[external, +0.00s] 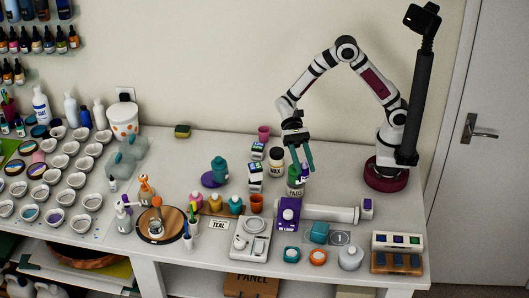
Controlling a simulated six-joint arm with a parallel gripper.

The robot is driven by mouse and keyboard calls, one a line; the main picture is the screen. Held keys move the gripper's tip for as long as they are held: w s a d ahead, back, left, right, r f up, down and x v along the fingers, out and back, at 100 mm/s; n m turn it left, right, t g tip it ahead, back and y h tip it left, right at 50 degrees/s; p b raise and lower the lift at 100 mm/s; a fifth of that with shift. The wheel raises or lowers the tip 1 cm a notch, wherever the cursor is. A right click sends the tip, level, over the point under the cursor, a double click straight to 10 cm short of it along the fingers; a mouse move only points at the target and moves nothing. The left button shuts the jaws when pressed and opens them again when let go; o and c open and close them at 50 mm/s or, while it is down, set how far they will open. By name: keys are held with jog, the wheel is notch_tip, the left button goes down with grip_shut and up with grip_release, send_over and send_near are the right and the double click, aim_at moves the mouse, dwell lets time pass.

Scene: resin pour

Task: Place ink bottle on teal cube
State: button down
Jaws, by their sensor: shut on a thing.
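My gripper (302,166) has teal fingers pointing down, above the back middle of the table. It is shut on a small dark, purple-blue thing that appears to be the ink bottle (305,174); the fingers partly hide it. The teal cube (319,232) sits nearer the front edge, beside a grey pad marked 1. Its top looks bare.
A purple device (287,214) and a white cylinder (332,213) lie between the jar and the cube. Bottles and cups crowd the left.

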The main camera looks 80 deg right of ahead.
jog(key=s, duration=0.3)
send_over(320, 226)
jog(key=shift+n+g+h, duration=0.3)
jog(key=shift+n, duration=0.1)
notch_tip(320, 226, down, 10)
jog(key=shift+f, duration=0.25)
jog(key=shift+f, duration=0.15)
jog(key=c, duration=0.5)
grip_release()
